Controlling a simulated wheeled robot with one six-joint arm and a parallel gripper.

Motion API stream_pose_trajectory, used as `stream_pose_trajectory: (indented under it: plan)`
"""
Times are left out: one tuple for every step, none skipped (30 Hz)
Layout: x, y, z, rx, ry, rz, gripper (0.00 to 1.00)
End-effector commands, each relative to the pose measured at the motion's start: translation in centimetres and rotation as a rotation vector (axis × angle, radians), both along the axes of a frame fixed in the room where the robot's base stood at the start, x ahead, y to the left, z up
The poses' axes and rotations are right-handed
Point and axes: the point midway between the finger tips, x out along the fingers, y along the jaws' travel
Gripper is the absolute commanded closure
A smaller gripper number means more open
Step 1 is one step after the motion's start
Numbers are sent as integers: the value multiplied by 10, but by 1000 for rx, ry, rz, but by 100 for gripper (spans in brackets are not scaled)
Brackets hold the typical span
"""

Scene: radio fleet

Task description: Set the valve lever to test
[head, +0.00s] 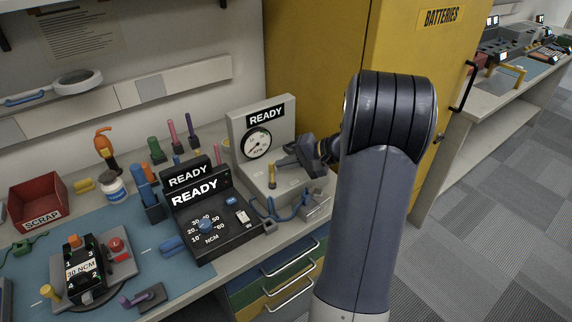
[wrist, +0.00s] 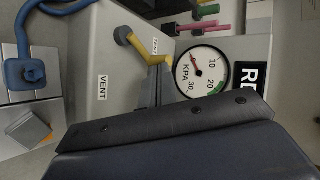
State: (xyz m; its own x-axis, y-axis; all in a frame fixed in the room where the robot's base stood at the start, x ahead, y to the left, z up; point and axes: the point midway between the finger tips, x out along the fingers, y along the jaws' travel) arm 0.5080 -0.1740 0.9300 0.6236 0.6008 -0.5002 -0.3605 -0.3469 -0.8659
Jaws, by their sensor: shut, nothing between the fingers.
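The valve lever (head: 271,173) is a yellow lever on the grey gauge unit (head: 236,116). In the wrist view the lever (wrist: 146,48) runs from a dark pivot toward a small white label (wrist: 155,45), too small to read surely. A VENT label (wrist: 103,88) sits on the same face, away from the lever. The round KPA gauge (head: 257,143) stands behind, under a READY sign. My gripper (head: 279,161) is shut and empty, close beside the lever's upper end. In the wrist view its fingers (wrist: 156,86) reach the lever's end; I cannot tell whether they touch.
A black READY box (head: 212,222) with a dial stands left of the gauge unit. A blue hose (head: 270,208) lies in front of it. Pens stand behind, and a yellow BATTERIES cabinet (head: 320,60) rises at the back. Open floor lies at the right.

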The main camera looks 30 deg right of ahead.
Motion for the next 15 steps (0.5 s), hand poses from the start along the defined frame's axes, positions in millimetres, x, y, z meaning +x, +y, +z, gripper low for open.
stream_pose_trajectory:
  plan:
    - [0, 0, 0, 0, 0, 0, 100]
    - [0, 0, 0, 0, 0, -1, 100]
    - [-1, 0, 0, 0, 0, -1, 100]
    - [-2, 0, 0, 0, 0, -1, 100]
    - [-2, 0, 0, 0, 0, -1, 100]
    - [-4, 0, -1, 0, 0, -1, 100]
    - [-5, 0, -1, -1, -1, -2, 100]
    - [-6, 0, -1, -1, -1, -2, 100]
    - [-8, 0, -1, -2, -2, -2, 100]
    - [-10, 0, -1, -2, -2, -2, 100]
    - [-11, 0, -1, -2, -2, -2, 100]
    - [-13, 0, -1, -1, -1, -2, 100]
    - [-14, 1, -1, -1, -1, -2, 100]
    - [-15, 1, -1, -1, -1, -2, 100]
    - [-16, 1, -1, -1, -1, -2, 100]
